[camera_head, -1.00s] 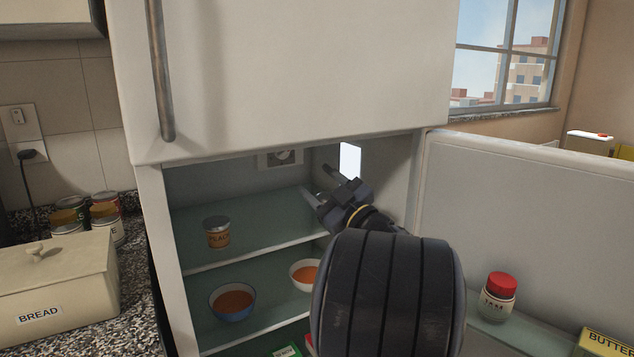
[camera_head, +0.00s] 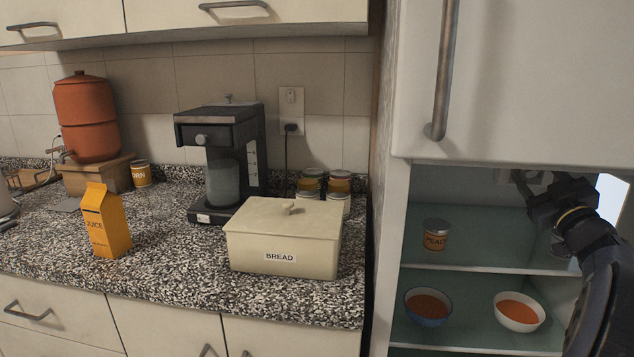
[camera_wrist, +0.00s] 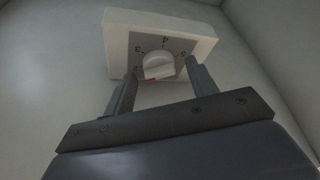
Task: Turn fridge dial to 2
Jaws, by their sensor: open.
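The fridge dial (camera_wrist: 158,65) is a round white knob with a red mark, on a grey numbered plate in a white housing (camera_wrist: 205,37) inside the fridge. My gripper (camera_wrist: 160,80) is open, with one finger on each side of the knob and no clear contact. In the head view my gripper (camera_head: 530,178) is at the top of the fridge interior, partly covering the housing (camera_head: 508,176). The knob itself is hidden there.
A peach can (camera_head: 435,236) stands on the upper fridge shelf (camera_head: 480,228). Two bowls of orange-red food (camera_head: 428,306) are on the shelf below. The closed upper door (camera_head: 500,90) hangs just above my arm. The counter at left holds a bread box (camera_head: 285,240).

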